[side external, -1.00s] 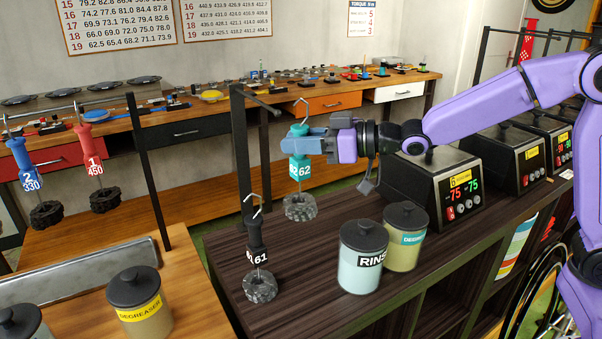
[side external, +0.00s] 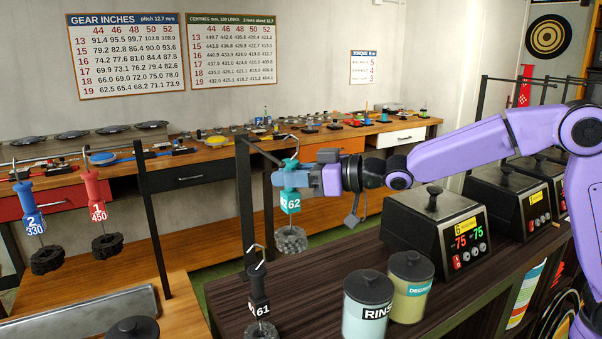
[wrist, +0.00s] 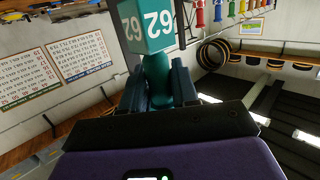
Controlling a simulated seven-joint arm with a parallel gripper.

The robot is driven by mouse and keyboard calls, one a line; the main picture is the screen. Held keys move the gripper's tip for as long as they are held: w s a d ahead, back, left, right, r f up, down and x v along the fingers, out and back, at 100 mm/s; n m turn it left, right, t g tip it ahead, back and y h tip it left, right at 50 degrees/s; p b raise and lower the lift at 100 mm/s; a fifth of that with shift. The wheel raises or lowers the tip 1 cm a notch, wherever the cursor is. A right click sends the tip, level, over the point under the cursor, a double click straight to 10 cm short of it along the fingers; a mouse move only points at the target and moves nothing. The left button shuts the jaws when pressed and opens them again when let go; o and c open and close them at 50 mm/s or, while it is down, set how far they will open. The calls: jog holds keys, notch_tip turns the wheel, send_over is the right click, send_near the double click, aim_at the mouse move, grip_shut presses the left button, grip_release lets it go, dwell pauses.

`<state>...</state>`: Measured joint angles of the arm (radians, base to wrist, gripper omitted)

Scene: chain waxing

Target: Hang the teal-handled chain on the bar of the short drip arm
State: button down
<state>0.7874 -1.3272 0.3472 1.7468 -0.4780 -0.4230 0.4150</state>
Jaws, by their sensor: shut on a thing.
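The teal-handled chain (side external: 290,201), labelled 62, is held upright with its dark chain bundle hanging below and its wire hook on top. My gripper (side external: 293,178) is shut on its handle, which also shows between the fingers in the wrist view (wrist: 158,75). A black drip-arm post (side external: 244,205) stands just left of it, and its top bar (side external: 262,153) reaches toward the hook. The hook is at or slightly above the bar's end; I cannot tell whether they touch. The wrist view does not show the hook.
A black-handled chain (side external: 259,293), labelled 61, is below, near the post. A rinse jar (side external: 367,305), a second jar (side external: 410,285) and a heater box (side external: 430,230) stand to the right. Blue (side external: 29,210) and red (side external: 97,200) chains hang at left.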

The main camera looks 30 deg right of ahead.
jog(key=shift+a+f, duration=0.35)
jog(key=shift+a, duration=0.4)
jog(key=shift+a+f, duration=0.3)
jog(key=shift+a, duration=0.4)
jog(key=shift+a+f, duration=0.35)
jog(key=shift+a, duration=0.4)
jog(key=c, duration=0.6)
grip_release()
jog(key=shift+f, duration=0.1)
jog(key=shift+s, duration=0.1)
jog(key=v, duration=1.1)
